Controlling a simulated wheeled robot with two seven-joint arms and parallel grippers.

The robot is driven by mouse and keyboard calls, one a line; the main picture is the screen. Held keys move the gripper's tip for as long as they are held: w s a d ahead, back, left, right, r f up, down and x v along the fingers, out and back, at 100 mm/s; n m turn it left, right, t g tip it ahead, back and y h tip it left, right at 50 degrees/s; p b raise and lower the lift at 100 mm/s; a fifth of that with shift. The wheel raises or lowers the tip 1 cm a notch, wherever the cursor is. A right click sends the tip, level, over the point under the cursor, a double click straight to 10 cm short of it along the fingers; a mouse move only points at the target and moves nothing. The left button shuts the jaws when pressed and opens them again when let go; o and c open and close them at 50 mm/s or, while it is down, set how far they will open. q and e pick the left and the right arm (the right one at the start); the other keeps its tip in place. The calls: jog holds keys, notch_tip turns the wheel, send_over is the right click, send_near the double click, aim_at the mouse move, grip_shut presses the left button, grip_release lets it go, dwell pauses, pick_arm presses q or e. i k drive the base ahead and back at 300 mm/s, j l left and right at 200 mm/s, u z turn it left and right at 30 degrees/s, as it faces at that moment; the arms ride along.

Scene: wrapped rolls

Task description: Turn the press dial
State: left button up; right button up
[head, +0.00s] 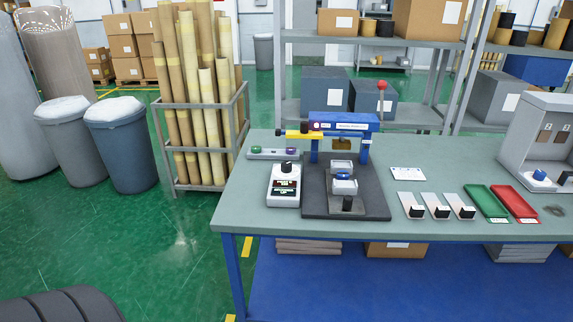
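A small press with a blue frame (352,122) stands on a dark base plate (318,206) on the workbench. A lever with a red ball (381,86) rises at its right side, and a yellow part (297,134) juts to its left. A white control box (284,193) sits left of the press, with a black dial (287,167) on top and small displays below it. The dial's exact setting is too small to read. A blue round piece (344,177) lies under the press head. Neither of my grippers is in view.
A grey strip with green and purple buttons (273,153) lies behind the control box. Several small plates (437,200), a green tray (486,200) and a red tray (514,199) lie right of the press. A grey booth (547,112) stands at the right. The bench's front-left surface is clear.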

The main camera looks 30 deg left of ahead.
aim_at(285, 166)
jog(key=i+j, duration=0.7)
jog(key=j, duration=0.15)
